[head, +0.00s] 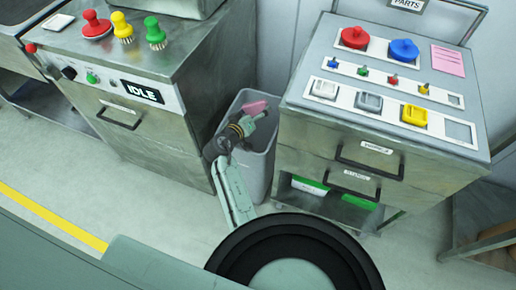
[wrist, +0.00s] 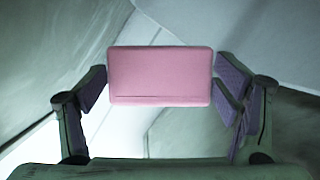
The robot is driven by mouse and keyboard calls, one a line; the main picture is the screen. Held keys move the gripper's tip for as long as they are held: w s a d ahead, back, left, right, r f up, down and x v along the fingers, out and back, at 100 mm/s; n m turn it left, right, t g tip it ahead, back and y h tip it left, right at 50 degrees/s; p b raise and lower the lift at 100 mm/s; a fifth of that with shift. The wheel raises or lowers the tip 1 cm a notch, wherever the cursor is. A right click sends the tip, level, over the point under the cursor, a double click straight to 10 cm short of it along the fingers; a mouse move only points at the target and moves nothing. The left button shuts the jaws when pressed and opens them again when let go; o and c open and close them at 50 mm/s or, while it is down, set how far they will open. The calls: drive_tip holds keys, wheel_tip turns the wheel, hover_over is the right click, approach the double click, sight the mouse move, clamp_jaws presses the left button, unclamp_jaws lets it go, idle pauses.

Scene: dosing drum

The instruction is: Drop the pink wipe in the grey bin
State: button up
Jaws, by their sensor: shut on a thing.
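The pink wipe (wrist: 160,76) is a flat, rounded block held between the two fingers of my gripper (wrist: 162,82) in the wrist view. In the head view the pink wipe (head: 256,107) shows at the tip of my gripper (head: 250,114), over the mouth of the grey bin (head: 259,172). The grey bin stands on the floor in the gap between two steel cabinets. My arm covers part of its front and rim. In the wrist view pale walls lie behind the wipe; I cannot tell how high it is above the rim.
The left cabinet (head: 150,140) carries red, yellow and green brushes (head: 123,28) and an IDLE display (head: 142,91). The right cabinet (head: 325,150) carries a parts board (head: 300,84) and a pink paper (head: 448,61). Both cabinets stand close to the bin's sides. Open floor (head: 110,185) lies in front.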

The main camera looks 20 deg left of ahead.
sight(257, 102)
drive_tip(key=shift+s+f+b, duration=0.1)
drive_tip(key=shift+f+b, duration=0.4)
drive_tip(key=shift+f, duration=0.2)
wheel_tip(257, 102, down, 4)
drive_tip(key=b, duration=0.3)
drive_tip(key=shift+f, duration=0.15)
drive_tip(key=o, duration=1.8)
wheel_tip(257, 102, up, 10)
